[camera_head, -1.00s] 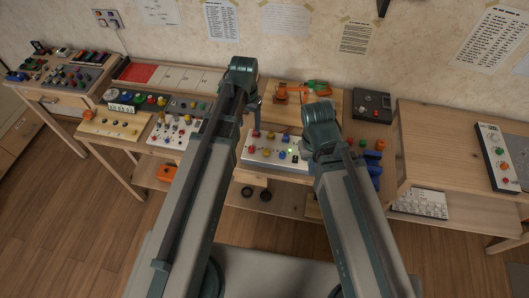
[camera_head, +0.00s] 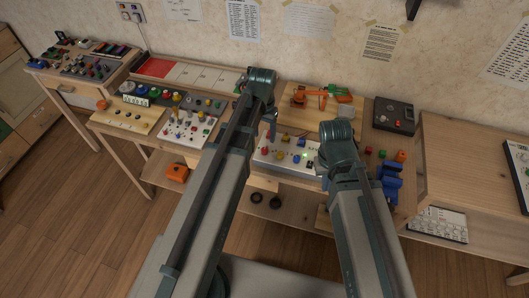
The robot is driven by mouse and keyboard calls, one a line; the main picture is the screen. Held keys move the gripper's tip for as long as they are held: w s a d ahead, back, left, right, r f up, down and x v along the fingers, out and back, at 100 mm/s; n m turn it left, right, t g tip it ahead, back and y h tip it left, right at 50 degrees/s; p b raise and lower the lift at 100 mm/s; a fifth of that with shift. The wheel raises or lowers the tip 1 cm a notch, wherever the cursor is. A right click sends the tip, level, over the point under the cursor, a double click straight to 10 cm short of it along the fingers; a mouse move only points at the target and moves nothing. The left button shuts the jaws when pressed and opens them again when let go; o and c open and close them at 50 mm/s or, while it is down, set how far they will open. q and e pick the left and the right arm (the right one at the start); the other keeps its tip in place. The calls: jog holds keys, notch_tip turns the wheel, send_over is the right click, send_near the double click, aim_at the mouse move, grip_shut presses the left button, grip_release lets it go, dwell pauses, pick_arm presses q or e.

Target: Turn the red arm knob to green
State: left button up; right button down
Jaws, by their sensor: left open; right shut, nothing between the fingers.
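An orange and green arm-like device (camera_head: 318,96) lies on a wooden board at the back of the middle table. I cannot tell whether the red arm knob is part of it. A white control panel (camera_head: 286,153) with red, yellow and blue knobs and a lit green light sits in front of the board. A red knob (camera_head: 268,134) is on its left part. My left gripper (camera_head: 268,126) is open, pointing down by the panel's left back edge. My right gripper (camera_head: 322,168) is shut and empty over the panel's right end, mostly hidden by its wrist.
A black box (camera_head: 393,115) with a red button stands right of the board. Blue blocks (camera_head: 390,182) and small coloured cubes lie by my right arm. Other panels, like a white one (camera_head: 190,128), fill the left tables. The right table (camera_head: 468,165) is largely clear.

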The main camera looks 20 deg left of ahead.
aim_at(264, 149)
pick_arm(q)
notch_tip(264, 149, down, 8)
jog(key=b, duration=0.6)
jog(key=shift+r+b, duration=0.15)
jog(key=shift+b, duration=0.2)
jog(key=shift+c, duration=0.2)
grip_shut()
